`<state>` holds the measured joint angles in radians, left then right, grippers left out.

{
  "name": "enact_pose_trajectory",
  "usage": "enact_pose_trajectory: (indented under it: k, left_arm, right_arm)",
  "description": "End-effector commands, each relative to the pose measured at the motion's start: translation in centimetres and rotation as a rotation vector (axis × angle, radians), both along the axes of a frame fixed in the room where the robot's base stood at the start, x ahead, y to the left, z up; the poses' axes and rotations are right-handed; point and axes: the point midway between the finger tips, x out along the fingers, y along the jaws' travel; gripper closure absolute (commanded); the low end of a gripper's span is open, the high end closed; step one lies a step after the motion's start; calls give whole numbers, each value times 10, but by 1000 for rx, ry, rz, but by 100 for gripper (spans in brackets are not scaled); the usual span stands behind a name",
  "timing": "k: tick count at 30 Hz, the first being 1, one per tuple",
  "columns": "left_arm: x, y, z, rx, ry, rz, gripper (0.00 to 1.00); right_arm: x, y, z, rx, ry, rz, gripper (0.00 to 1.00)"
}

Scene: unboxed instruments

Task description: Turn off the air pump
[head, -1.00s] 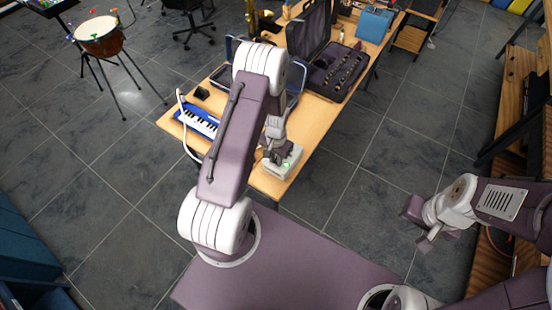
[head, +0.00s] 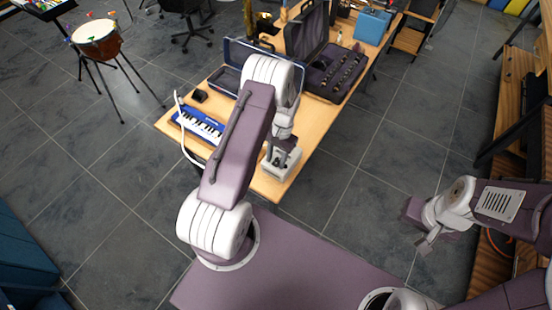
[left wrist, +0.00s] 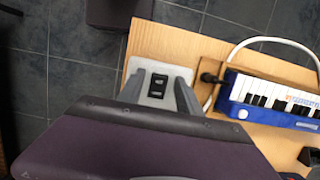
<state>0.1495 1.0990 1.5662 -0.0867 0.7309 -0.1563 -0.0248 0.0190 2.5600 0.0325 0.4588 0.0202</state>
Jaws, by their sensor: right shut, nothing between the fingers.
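The air pump (head: 281,170) is a small pale grey box on the near corner of the wooden table. The left wrist view shows its pale top (left wrist: 180,73) with a black rocker switch (left wrist: 157,85). No green light shows on the pump. My left gripper (left wrist: 158,80) is over the pump, its two grey fingers apart on either side of the switch. No object is held between them. Whether a fingertip touches the pump is unclear. In the head view, my left gripper (head: 282,158) partly hides the pump top. My right gripper (head: 424,245) is shut and empty, off to the right above the floor.
A blue melodica keyboard (head: 200,126) with a white hose lies left of the pump on the table (head: 310,139). Open instrument cases (head: 325,77) stand further back. A drum on a stand (head: 98,40) is at the far left. Wooden shelving is at the right.

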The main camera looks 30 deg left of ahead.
Motion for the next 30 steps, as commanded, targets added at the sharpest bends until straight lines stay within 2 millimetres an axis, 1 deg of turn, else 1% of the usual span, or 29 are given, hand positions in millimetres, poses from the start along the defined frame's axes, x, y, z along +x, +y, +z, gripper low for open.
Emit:
enact_pose_trajectory:
  k: [5,8,15,19,23,30]
  left_arm:
    - [0,0,1,0,-1,0,58]
    - [4,0,10,1,-5,0,58]
    - [18,-1,60,1,-7,1,58]
    - [23,-2,79,1,-4,0,58]
    - [24,-2,87,0,-1,0,58]
    - [24,-2,88,0,0,0,58]
  right_arm:
    - [0,0,0,0,0,0,100]
    - [0,0,-4,0,0,0,100]
    - [0,0,-15,0,0,0,100]
    - [0,0,-17,0,0,0,100]
    - [0,0,-18,0,0,0,100]
    - [0,0,-17,0,0,0,100]
